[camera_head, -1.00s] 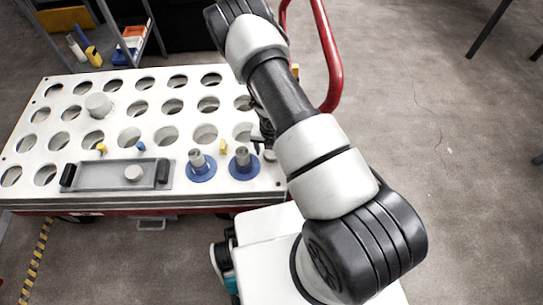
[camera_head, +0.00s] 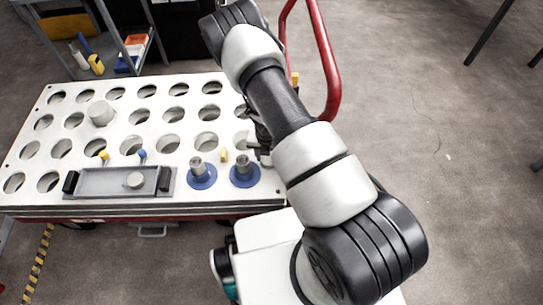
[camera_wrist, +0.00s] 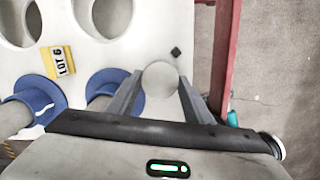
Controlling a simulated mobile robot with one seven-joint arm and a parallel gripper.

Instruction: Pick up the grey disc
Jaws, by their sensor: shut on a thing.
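A round grey disc (camera_wrist: 160,77) sits between the two fingers of my gripper (camera_wrist: 160,92) in the wrist view. The fingers are shut on it, one on each side. In the head view my gripper (camera_head: 263,152) is at the right edge of the white table, partly hidden by my arm. The held disc is hardly visible there. I cannot tell whether it touches the table top. Another pale round piece (camera_head: 135,180) lies in the grey tray, and a larger pale cylinder (camera_head: 101,113) stands among the holes.
The white table (camera_head: 220,95) has rows of round holes. Two blue-based posts (camera_head: 202,176) (camera_head: 245,170) stand close left of my gripper. A yellow tag (camera_wrist: 59,61) reads LOT 6. The grey tray (camera_head: 95,182) has black handles. A red rail (camera_head: 326,60) rises beyond the arm.

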